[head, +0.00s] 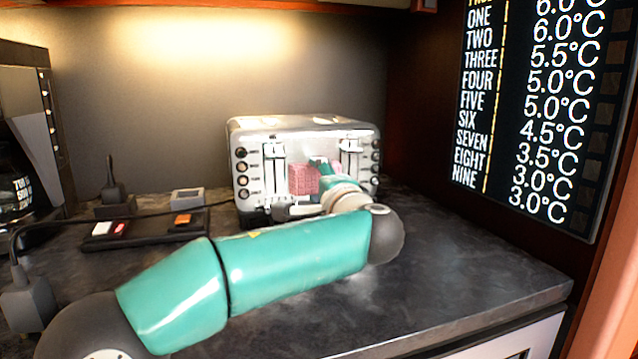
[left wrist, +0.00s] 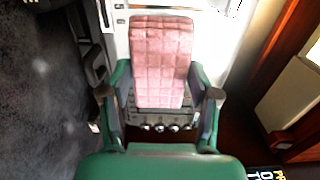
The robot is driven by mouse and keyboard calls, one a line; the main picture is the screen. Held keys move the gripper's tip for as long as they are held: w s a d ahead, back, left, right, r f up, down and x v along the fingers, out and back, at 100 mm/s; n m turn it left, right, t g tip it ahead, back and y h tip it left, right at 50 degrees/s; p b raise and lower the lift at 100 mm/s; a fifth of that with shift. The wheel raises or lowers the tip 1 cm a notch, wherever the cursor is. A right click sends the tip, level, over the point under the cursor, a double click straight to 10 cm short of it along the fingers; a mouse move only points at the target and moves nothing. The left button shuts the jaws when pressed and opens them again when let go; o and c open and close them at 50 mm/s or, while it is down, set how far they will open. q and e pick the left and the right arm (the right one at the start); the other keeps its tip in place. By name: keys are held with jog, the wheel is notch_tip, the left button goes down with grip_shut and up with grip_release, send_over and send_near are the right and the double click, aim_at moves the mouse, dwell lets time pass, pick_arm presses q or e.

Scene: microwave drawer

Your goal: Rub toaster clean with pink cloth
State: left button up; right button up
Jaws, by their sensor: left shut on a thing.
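The toaster (head: 308,138) is silver, with levers and columns of dark knobs on its front, and stands at the back of the counter. The pink cloth (head: 304,180) is a small checked pad in front of the toaster's face, between its levers. My left gripper (head: 318,172) is at the toaster's front, partly hidden by its own wrist. In the left wrist view, the gripper (left wrist: 158,95) is shut on the pink cloth (left wrist: 161,55), with a finger on each side. The toaster's pale front (left wrist: 212,45) lies close behind the cloth; whether they touch is unclear. My right gripper is not in view.
The dark counter (head: 480,275) is clear at right. A black power strip (head: 150,229) with coloured switches, plugs and a cable lies left of the toaster. A coffee machine (head: 30,130) stands at far left. A temperature board (head: 540,105) hangs on the right wall.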

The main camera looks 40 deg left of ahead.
aim_at(312, 154)
pick_arm(q)
jog(key=shift+r, duration=0.65)
jog(key=shift+r+p, duration=0.85)
jog(key=shift+r, duration=0.05)
jog(key=shift+r, duration=0.1)
jog(key=shift+s+r+p, duration=0.1)
jog(key=shift+r+p, duration=0.5)
jog(key=shift+r, duration=0.1)
jog(key=shift+f, duration=0.1)
jog(key=shift+f+b, duration=0.8)
jog(key=shift+b, duration=0.05)
